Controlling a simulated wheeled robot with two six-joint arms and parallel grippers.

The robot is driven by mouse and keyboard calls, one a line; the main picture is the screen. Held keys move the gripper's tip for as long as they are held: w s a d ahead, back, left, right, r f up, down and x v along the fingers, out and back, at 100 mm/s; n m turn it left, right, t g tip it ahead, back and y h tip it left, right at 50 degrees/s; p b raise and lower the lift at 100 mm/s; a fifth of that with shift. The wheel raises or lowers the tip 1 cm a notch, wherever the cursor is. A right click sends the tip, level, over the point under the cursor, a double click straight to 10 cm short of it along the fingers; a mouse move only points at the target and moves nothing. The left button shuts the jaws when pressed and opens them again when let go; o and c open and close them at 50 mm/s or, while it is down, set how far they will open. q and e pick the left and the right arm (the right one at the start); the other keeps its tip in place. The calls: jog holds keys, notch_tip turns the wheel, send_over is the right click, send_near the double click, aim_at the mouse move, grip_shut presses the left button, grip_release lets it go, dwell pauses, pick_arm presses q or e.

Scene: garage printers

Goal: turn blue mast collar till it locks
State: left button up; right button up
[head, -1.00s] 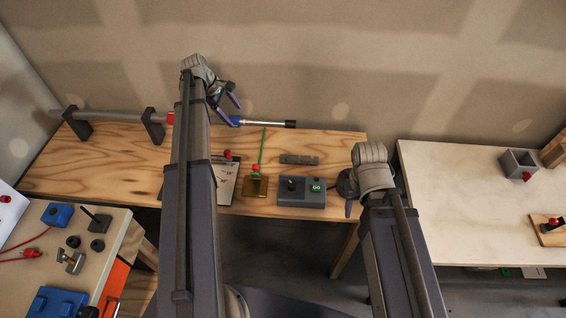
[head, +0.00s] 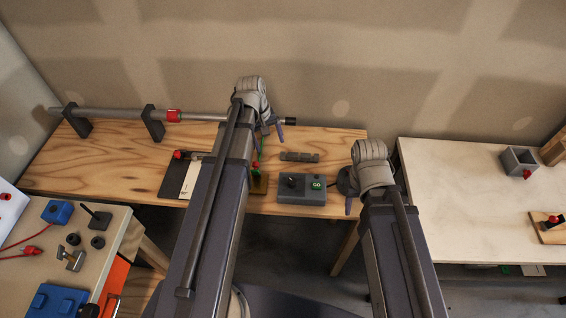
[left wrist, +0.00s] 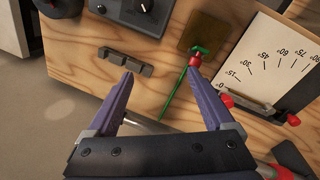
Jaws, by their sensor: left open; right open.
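The grey mast (head: 100,112) lies level along the back of the wooden bench, with a red collar (head: 173,115) on it and a black end (head: 291,121) at the right. The blue collar is not visible now; my left arm and gripper cover that stretch of the mast in the head view. My left gripper (head: 273,130) is open near the mast's right end. My right gripper (head: 349,204) is open and empty at the bench's right edge.
A white table (head: 470,210) stands at right.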

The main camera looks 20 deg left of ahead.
pick_arm(q)
jog(key=s+d+f+m+y+b, duration=0.1)
jog(key=s+d+m, duration=0.4)
jog(key=s+d, duration=0.1)
jog(key=shift+d+f, duration=0.25)
jog(key=shift+d, duration=0.1)
dwell(0.3)
jog(key=s+d+f+m+g+y+b, duration=0.1)
jog(key=s+d+f+m+y+b, duration=0.1)
jog(key=s+d+m, duration=0.4)
jog(key=s+d+f+b, duration=0.1)
jog(key=s+d, duration=0.2)
jog(key=d, duration=0.3)
jog(key=shift+f+m+b, duration=0.2)
jog(key=shift+m+b, duration=0.1)
